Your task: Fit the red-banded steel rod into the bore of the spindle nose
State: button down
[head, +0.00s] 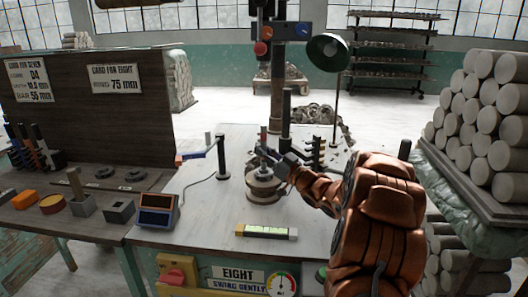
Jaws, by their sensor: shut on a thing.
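My copper-coloured arm reaches in from the right, and my gripper (267,156) is over the spindle on the light work table. It is shut on the steel rod (263,138), which stands about upright, with a reddish part near its top. The spindle nose (263,178) is the round, stepped metal piece directly below. The gripper hides the rod's lower part and the bore, so I cannot tell whether the rod's end is above the bore or inside it.
A dark post (222,158) with a blue-and-red arm stands left of the spindle. A tall dark column and a green lamp (328,52) rise behind. A lit level-like bar (266,231) lies in front. Stacked clay cylinders (485,110) stand at right.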

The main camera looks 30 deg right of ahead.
jog(key=shift+f, duration=0.4)
jog(key=c, duration=1)
grip_release()
jog(key=shift+f, duration=0.1)
jog(key=r+v, duration=0.3)
jog(key=v, duration=1.3)
jog(key=shift+s+d, duration=0.2)
jog(key=shift+s, duration=0.5)
jog(key=shift+r, duration=0.1)
